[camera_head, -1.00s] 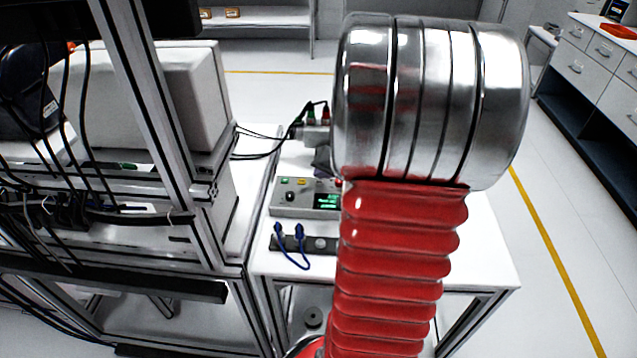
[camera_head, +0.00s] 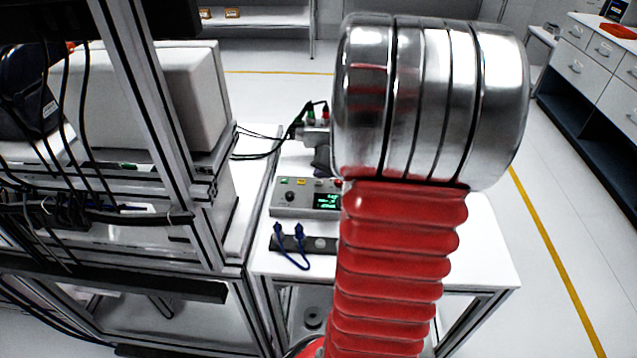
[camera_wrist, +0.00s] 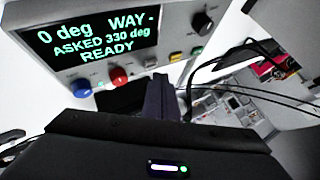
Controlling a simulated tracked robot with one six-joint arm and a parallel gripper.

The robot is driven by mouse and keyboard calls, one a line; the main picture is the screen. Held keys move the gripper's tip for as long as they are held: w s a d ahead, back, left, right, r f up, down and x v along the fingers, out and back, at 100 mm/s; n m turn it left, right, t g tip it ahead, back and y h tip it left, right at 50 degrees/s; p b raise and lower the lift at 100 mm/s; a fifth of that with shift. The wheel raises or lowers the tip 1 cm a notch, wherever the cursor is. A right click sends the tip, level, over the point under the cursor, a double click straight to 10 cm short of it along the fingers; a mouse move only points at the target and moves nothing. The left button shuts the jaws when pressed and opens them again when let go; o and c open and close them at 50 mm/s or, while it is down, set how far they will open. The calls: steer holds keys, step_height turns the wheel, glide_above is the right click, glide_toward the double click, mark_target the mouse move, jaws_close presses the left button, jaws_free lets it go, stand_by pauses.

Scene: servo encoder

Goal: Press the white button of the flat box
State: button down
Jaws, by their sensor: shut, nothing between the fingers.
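A flat dark box (camera_head: 291,243) lies on the white table in the head view, near its front edge. Two blue plugs joined by a blue cable stand in it, and a pale round button (camera_head: 321,244) shows at its right. My gripper (camera_wrist: 161,85) shows in the wrist view as dark fingers, shut and empty, in front of the grey box with a display (camera_wrist: 100,40). In the head view my arm hides most of the gripper.
The display box also stands behind the flat box in the head view (camera_head: 283,211). It has a blue, a red, a yellow and a green button. Black cables run behind it. A metal-framed rack (camera_head: 205,230) stands at the left. The table's front right (camera_head: 470,260) is clear.

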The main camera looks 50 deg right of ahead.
steer(key=shift+f, duration=0.85)
stand_by(1.8)
steer(key=shift+r, duration=0.85)
steer(key=shift+r, duration=0.1)
step_height(320, 180, up, 5)
steer(key=shift+f, duration=0.1)
stand_by(0.5)
stand_by(0.9)
